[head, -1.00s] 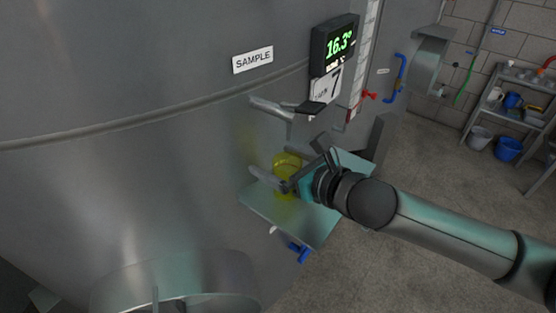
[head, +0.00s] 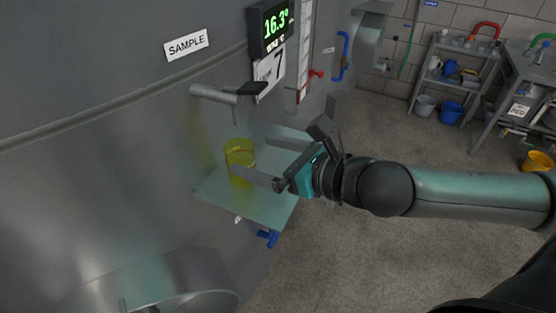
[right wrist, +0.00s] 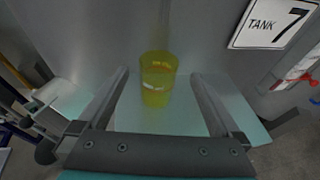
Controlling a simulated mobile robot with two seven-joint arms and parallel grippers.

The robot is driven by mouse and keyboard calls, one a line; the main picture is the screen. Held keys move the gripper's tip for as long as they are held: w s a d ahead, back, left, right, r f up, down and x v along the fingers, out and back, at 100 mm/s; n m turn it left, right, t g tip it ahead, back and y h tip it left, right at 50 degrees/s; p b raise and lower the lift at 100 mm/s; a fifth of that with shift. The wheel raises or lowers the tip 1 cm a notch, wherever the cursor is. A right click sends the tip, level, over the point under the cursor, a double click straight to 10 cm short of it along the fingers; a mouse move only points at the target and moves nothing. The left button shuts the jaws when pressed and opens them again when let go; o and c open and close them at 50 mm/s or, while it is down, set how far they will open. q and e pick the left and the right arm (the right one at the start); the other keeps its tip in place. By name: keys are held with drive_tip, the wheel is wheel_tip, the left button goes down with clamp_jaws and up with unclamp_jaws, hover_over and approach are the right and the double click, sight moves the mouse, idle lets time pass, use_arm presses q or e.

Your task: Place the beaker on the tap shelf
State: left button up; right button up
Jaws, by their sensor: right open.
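The beaker (head: 240,150) is a yellow, see-through cup. It stands upright on the tap shelf (head: 252,208), a pale green plate on the tank's side, below the tap (head: 215,95). My right gripper (head: 254,157) is open, its fingers pointing left at the beaker from the right. One finger crosses in front of the beaker's lower part in the head view. In the right wrist view the beaker (right wrist: 158,72) stands beyond the palm, centred between the fingertips with a gap on each side, above the shelf (right wrist: 160,118). My left gripper is not in view.
The big grey tank (head: 100,150) fills the left, with a SAMPLE label (head: 186,45) and a temperature display (head: 271,26). A blue-handled valve (head: 268,238) hangs below the shelf. A rack (head: 455,70) with buckets stands at the back right. Open floor lies between.

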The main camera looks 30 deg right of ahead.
drive_tip(key=shift+s, duration=0.4)
drive_tip(key=shift+s+d+r+p, duration=0.3)
drive_tip(key=shift+p, duration=0.15)
drive_tip(key=shift+p+v, duration=0.7)
drive_tip(key=shift+v, duration=0.25)
drive_tip(key=shift+s, duration=0.1)
idle(0.4)
